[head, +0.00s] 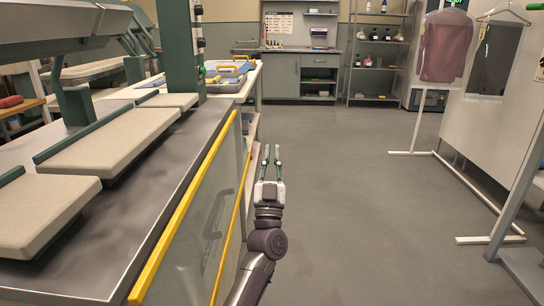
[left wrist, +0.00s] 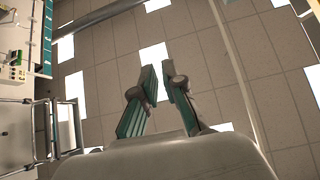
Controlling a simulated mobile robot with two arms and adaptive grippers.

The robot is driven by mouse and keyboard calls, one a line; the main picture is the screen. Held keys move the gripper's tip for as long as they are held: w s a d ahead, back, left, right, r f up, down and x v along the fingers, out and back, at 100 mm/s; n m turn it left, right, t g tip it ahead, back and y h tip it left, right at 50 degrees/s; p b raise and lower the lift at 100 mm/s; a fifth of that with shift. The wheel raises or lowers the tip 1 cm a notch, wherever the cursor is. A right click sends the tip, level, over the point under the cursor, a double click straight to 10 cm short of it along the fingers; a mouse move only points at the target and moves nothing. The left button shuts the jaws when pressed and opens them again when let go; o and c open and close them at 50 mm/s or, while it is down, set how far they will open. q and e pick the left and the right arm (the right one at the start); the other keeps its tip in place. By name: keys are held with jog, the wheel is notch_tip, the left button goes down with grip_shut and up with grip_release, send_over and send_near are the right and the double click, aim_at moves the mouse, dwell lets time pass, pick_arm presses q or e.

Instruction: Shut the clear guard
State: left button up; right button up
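The clear guard (head: 197,240) is a see-through panel with yellow strips along its upper and lower edges. In the head view it hangs along the aisle side of the grey-topped bench at the left, with a dark handle-like shape on it. My left gripper (head: 271,150) points away from me over the aisle, just right of the guard and apart from it. Its two fingers stand apart with nothing between them. In the left wrist view the gripper (left wrist: 162,68) shows teal finger pads against ceiling tiles, and no guard can be made out. My right gripper is not in view.
Pale padded boards (head: 110,140) lie on the grey bench top (head: 115,220). A white-framed garment rail (head: 445,165) with hanging clothes stands at the right. A cabinet (head: 300,75) and shelves (head: 378,60) are at the back. The aisle floor (head: 360,200) is clear.

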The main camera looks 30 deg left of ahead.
pick_arm(q)
grip_shut()
jog(key=o, duration=0.8)
grip_release()
jog(key=shift+f, duration=0.1)
jog(key=v, duration=1.2)
jog(key=shift+c, duration=0.4)
